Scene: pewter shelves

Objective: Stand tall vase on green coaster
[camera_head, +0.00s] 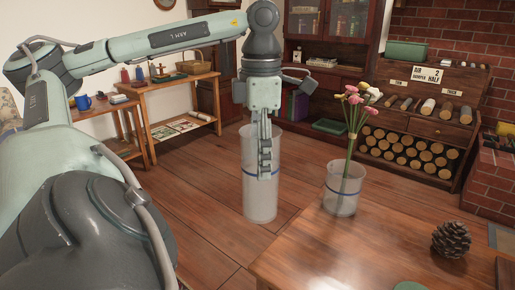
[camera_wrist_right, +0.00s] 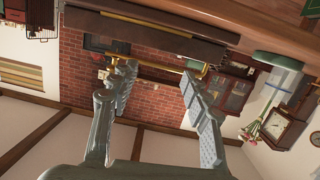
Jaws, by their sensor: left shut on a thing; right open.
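The tall vase (camera_head: 259,203) is a clear, frosted-looking cylinder with a blue band, upright in the head view. My left gripper (camera_head: 265,172) comes down from above and is shut on it, its fingers overlapping the upper part of the vase. The vase appears beside the table's far left corner, with floor behind it. The green coaster (camera_head: 410,286) shows only as a sliver at the bottom edge of the head view. A green disc that looks like the coaster (camera_wrist_right: 277,60) is also in the right wrist view. My right gripper (camera_wrist_right: 158,75) is open and empty.
The wooden table (camera_head: 310,262) fills the lower right. A shorter clear vase (camera_head: 342,201) with pink, white and yellow flowers stands at its far edge. A pine cone (camera_head: 451,239) lies at the right. Table surface between them and the coaster is clear.

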